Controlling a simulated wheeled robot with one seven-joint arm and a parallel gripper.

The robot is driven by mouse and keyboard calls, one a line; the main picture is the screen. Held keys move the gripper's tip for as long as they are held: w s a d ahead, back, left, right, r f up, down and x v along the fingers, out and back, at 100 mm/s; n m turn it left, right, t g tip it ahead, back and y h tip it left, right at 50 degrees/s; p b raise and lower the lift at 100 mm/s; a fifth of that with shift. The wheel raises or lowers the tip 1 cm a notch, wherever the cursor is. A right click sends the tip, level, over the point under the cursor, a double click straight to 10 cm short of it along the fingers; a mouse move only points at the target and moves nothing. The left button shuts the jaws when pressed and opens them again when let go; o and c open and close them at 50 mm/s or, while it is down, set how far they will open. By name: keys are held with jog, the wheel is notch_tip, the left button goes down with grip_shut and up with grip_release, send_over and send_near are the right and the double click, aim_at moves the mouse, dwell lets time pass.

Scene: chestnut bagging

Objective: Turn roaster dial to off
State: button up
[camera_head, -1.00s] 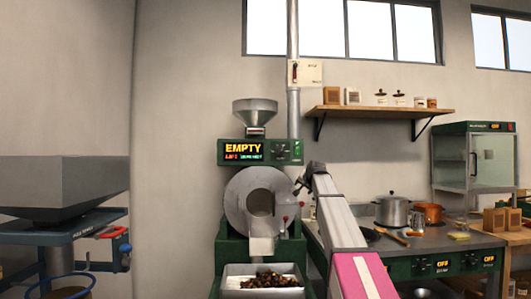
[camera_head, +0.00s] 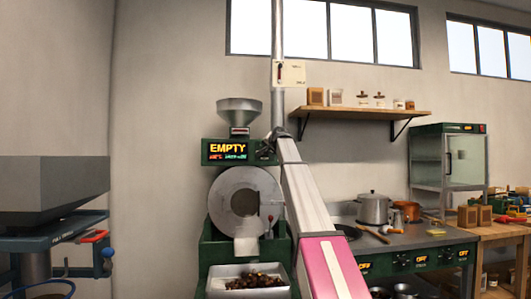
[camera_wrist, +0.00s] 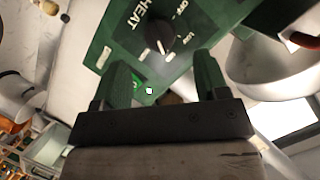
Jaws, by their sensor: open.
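The green roaster (camera_head: 205,250) stands at centre in the head view, its panel screen (camera_head: 228,150) reading EMPTY. My gripper (camera_head: 270,146) is at the right end of that panel and hides the dial there. In the wrist view, the dark round dial (camera_wrist: 160,36) sits on the green panel beside the word HEAT, with OFF and LOW marked around it. I cannot clearly tell which mark the dial points to. My gripper (camera_wrist: 160,78) is open and empty, its two green fingers apart and just short of the dial, which lies between their lines.
A steel hopper (camera_head: 239,111) tops the roaster, and a tray (camera_head: 214,281) of chestnuts sits at its front. A lever with a red knob (camera_head: 270,218) is below my arm. A counter with pots (camera_head: 373,208) stands to the right. A grey bin (camera_head: 50,190) stands at left.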

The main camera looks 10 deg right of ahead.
aim_at(265, 151)
jog(key=x, duration=0.6)
jog(key=shift+s, duration=0.1)
jog(key=c, duration=0.9)
